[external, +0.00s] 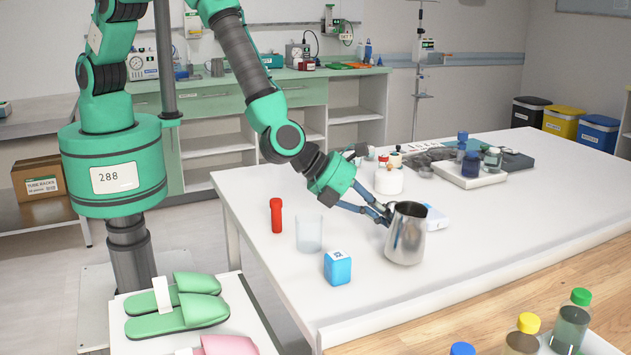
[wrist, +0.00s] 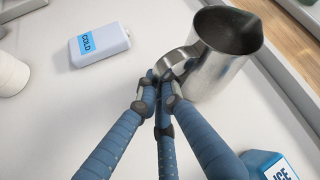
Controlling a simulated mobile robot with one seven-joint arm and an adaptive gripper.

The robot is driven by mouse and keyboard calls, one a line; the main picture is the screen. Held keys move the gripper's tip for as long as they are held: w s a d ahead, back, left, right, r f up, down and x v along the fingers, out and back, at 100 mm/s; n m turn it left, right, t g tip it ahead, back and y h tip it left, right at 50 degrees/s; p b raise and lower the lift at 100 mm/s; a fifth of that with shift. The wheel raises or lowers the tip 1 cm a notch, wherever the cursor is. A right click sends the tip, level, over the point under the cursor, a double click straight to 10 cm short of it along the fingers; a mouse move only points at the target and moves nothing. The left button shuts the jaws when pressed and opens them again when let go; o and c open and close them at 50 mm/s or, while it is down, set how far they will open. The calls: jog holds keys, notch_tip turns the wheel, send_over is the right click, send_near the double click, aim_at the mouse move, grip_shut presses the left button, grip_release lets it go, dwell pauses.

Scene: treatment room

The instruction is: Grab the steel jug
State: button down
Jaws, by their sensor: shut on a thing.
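The steel jug (external: 407,236) is a shiny metal pitcher, upright at the middle of the white table. In the wrist view the jug (wrist: 222,62) is at the upper right, with its open mouth and spout showing and its handle toward my fingers. My gripper (external: 385,216) reaches down to the jug's left side. In the wrist view my blue fingers (wrist: 160,88) are closed together on the jug's handle. I cannot tell for sure whether the jug's base touches the table.
A blue ICE box (external: 338,268), a clear cup (external: 309,234) and a red tube (external: 276,215) stand left of the jug. A white COLD pack (wrist: 100,42) lies close behind it. A white tray (external: 470,176) with bottles is farther back.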

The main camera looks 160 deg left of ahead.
jog(key=shift+r+p, duration=0.5)
jog(key=shift+r, duration=3.45)
jog(key=shift+r, duration=0.2)
